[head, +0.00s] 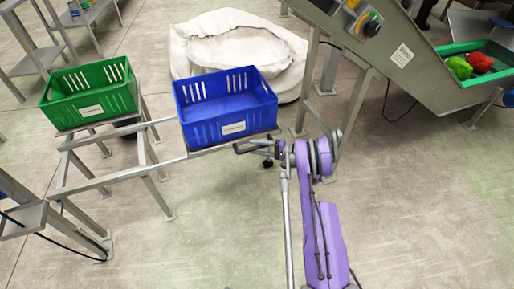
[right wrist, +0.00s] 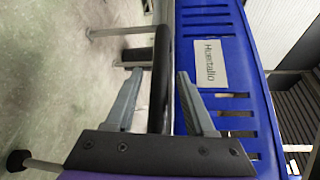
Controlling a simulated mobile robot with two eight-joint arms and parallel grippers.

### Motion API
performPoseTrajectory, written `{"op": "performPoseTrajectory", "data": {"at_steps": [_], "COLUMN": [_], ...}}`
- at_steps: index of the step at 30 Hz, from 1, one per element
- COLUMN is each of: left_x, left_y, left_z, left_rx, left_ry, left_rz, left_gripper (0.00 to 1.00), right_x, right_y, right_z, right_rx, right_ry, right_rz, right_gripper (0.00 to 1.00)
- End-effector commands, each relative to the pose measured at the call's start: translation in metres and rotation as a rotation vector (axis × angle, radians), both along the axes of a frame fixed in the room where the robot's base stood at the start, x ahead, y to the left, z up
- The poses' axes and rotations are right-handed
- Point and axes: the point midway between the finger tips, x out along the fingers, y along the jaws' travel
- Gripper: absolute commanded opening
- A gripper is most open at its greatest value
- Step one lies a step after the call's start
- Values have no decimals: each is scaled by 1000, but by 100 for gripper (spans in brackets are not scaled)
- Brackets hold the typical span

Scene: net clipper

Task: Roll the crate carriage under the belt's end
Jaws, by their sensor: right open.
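My right gripper (head: 258,148) is at the crate's near right corner. In the right wrist view, my right gripper (right wrist: 158,108) is open, with a dark bar (right wrist: 160,75) between its two fingers and the labelled blue crate wall (right wrist: 213,65) beside them. I cannot tell whether the fingers touch the bar. The sloping metal belt machine (head: 400,55) stands at the upper right. My left gripper is not in view.
A green crate (head: 90,96) sits on a metal frame (head: 100,180) left of the blue crate. A white sack (head: 235,45) lies behind it. A machine leg (head: 300,118) stands to the right. A green tray (head: 485,62) holds red and green bundles. The floor at the lower right is clear.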

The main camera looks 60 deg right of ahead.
Motion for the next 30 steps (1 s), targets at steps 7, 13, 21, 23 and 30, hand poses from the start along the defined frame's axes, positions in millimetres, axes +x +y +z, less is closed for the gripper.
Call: {"op": "performPoseTrajectory", "data": {"at_steps": [7,13,21,23,30], "left_x": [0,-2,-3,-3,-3], "left_y": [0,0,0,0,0], "left_z": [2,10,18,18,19], "left_rx": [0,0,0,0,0], "left_ry": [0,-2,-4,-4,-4], "left_rz": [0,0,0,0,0], "left_gripper": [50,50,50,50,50], "right_x": [-9,-45,-91,-97,-104], "right_y": [-3,-13,-26,-28,-29], "right_z": [2,7,12,12,13], "right_rx": [0,-1,0,0,0], "right_ry": [0,-1,-1,-1,0], "right_rz": [0,-3,-3,-2,-1], "right_gripper": [55,55,55,55,55]}}
